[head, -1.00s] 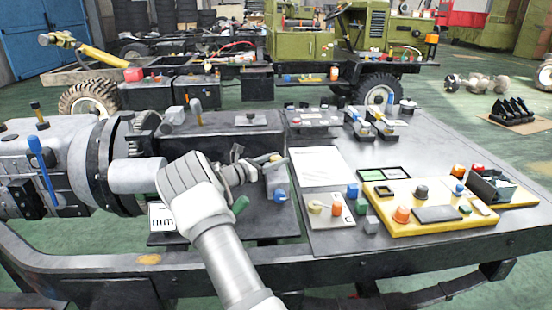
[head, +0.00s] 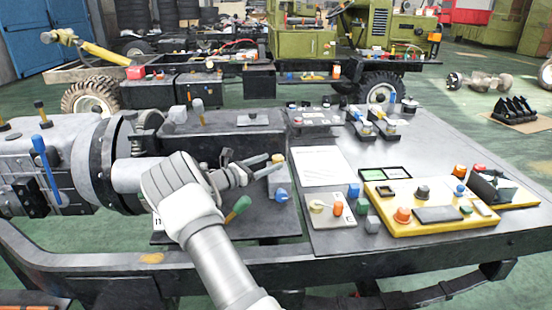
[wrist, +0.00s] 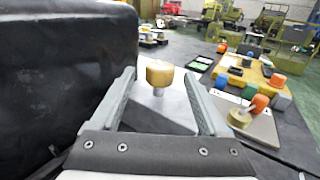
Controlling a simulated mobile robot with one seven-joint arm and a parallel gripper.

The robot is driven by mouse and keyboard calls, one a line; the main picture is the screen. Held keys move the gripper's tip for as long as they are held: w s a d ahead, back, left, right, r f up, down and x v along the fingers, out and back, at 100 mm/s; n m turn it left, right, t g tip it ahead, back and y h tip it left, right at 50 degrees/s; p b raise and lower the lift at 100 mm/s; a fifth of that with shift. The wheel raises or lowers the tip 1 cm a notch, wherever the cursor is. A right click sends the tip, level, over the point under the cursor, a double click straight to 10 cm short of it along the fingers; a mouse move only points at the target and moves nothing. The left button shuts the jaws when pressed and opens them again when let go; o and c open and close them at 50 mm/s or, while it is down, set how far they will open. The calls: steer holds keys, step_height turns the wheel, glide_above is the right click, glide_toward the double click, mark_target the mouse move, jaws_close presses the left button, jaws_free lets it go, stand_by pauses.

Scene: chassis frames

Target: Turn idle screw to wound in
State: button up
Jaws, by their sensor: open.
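A tan cylindrical knob on a thin metal stem, which looks like the idle screw (head: 277,158), stands upright on a grey block with a blue knob on its front. In the wrist view the tan knob (wrist: 160,73) shows between and beyond the fingertips, with a gap on both sides. My gripper (head: 268,164) is open and empty, its fingers pointing right toward the knob. The open jaws also show in the wrist view (wrist: 160,84). I cannot tell whether a fingertip touches the knob.
A long dark housing (head: 225,130) runs close behind my gripper and fills the left of the wrist view (wrist: 60,75). A green-handled lever (head: 238,207) stands in front. To the right are a small panel with knobs (head: 345,214) and a yellow control panel (head: 440,221).

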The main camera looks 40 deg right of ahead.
mark_target(273, 161)
steer(key=shift+a, duration=1.7)
steer(key=shift+s, duration=0.1)
